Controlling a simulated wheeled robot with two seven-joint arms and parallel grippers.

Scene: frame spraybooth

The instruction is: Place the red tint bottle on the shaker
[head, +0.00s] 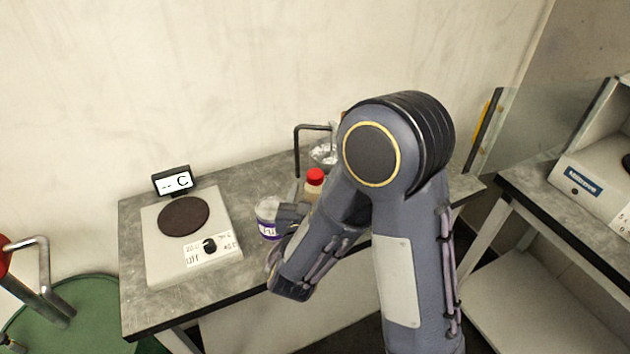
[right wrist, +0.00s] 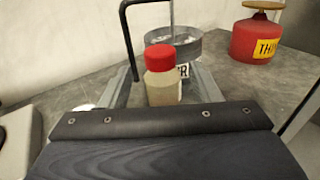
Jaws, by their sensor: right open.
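The red-capped bottle (head: 314,182), with a pale body, stands upright on the grey table, partly hidden by my right arm. In the right wrist view the bottle (right wrist: 161,88) stands between the two fingers of my right gripper (right wrist: 160,76), which are apart on either side of it. In the head view my right gripper (head: 294,205) is mostly hidden by its own wrist. A white machine (head: 598,190) with a blue label and dark knob, likely the shaker, stands on the right-hand table, cut by the picture edge. My left gripper is out of view.
A purple-labelled jar (head: 267,228) is close to my right gripper. Behind the bottle are a grey metal pot (right wrist: 186,44) and a dark bent rod (right wrist: 124,22). A red can (right wrist: 254,40) stands farther right.

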